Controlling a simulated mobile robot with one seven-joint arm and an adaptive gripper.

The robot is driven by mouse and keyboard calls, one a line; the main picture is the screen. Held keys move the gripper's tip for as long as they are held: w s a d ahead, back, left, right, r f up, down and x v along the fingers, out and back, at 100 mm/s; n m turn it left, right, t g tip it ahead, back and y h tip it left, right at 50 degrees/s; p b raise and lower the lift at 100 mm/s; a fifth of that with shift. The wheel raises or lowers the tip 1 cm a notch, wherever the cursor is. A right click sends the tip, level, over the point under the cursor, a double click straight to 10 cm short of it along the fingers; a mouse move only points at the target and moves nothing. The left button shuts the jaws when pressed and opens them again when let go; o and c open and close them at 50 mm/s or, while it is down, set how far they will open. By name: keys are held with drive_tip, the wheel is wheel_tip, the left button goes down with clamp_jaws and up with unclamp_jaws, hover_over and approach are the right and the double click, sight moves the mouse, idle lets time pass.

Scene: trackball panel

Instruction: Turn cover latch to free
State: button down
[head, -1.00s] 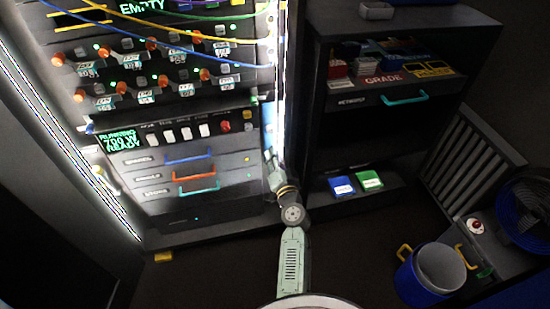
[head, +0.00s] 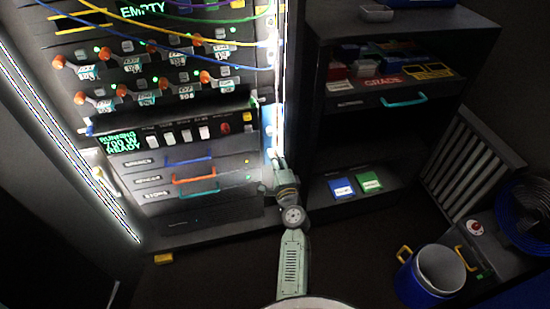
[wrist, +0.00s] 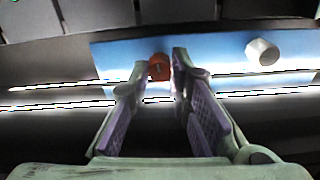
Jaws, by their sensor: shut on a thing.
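The cover latch appears to be the small red-orange piece (wrist: 159,67) on a pale blue panel (wrist: 215,62) in the wrist view. My gripper (wrist: 160,75) has one finger on each side of it and is shut on it. The fingertips hide its sides, and its turn angle is hard to read. In the head view my gripper (head: 274,160) reaches the bright strip at the rack's right edge, and the latch is too small or hidden to make out there.
A whitish round knob (wrist: 262,51) stands on the blue panel right of my fingers. The rack's drawers with blue (head: 188,161) and orange (head: 194,180) handles lie left of my arm. A dark shelf unit (head: 318,130) stands close on the right.

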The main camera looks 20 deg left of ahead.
drive_tip(key=shift+m, duration=0.9)
drive_tip(key=c, duration=1.5)
unclamp_jaws()
drive_tip(key=v, duration=0.7)
drive_tip(key=shift+s+d, duration=0.15)
drive_tip(key=shift+s, duration=0.05)
